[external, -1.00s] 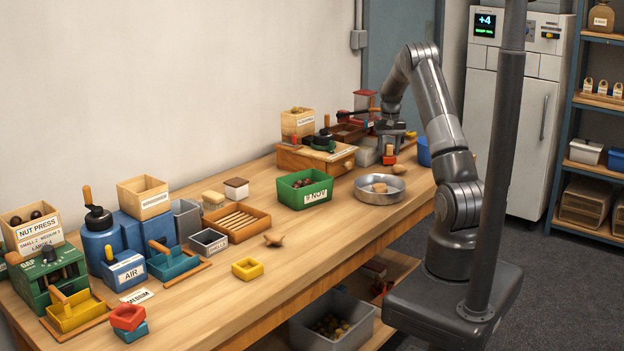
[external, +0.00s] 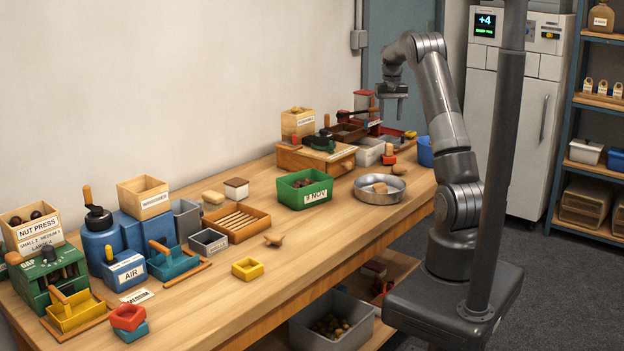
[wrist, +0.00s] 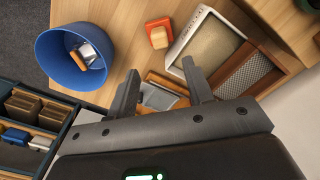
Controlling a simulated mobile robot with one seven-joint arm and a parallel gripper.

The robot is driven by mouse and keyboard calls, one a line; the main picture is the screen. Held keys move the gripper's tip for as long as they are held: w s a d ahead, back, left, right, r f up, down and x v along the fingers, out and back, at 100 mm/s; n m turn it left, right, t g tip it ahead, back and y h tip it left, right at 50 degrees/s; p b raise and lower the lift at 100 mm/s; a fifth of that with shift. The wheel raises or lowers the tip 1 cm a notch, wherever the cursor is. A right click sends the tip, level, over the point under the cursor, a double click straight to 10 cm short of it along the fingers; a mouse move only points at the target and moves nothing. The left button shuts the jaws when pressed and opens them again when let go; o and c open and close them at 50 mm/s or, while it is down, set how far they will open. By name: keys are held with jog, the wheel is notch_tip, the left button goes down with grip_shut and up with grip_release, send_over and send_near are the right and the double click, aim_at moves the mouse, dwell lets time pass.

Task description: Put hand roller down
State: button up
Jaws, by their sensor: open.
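My gripper (external: 392,92) is raised clear above the far end of the bench, pointing down. In the wrist view my gripper (wrist: 162,92) has its fingers spread with nothing held between them. Below the fingers lies an orange-brown and grey tool (wrist: 160,95), partly covered by them. A blue bucket (wrist: 46,60) holds another tool (wrist: 88,53) with an orange handle and a pale metallic part. The bucket (external: 424,151) also shows in the external view, at the bench's far right. I cannot tell for sure which tool is the hand roller.
A pale tray (wrist: 178,58) and a brown wooden tray (wrist: 222,82) lie close to the tool. A red-and-wood block (wrist: 157,36) sits nearby. A round metal pan (external: 380,197) and a green bin (external: 286,195) stand nearer on the bench. The front edge is mostly clear.

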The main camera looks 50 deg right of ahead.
jog(key=s+a+r+n+t, duration=0.15)
jog(key=a+r, duration=0.25)
jog(key=a, duration=0.5)
jog(key=s+a+r+n, duration=0.1)
jog(key=s+a+r, duration=0.25)
jog(key=a, duration=0.55)
jog(key=s+a+r+n+t, duration=0.15)
jog(key=a+r, duration=0.25)
jog(key=a, duration=0.6)
jog(key=s+a+f+n+t, duration=0.1)
jog(key=s+a+f+n, duration=0.1)
jog(key=s+a, duration=0.6)
jog(key=s+a+f+n+t, duration=0.1)
jog(key=s+a+f+n, duration=0.2)
jog(key=s+a, duration=0.6)
jog(key=shift+t, duration=0.3)
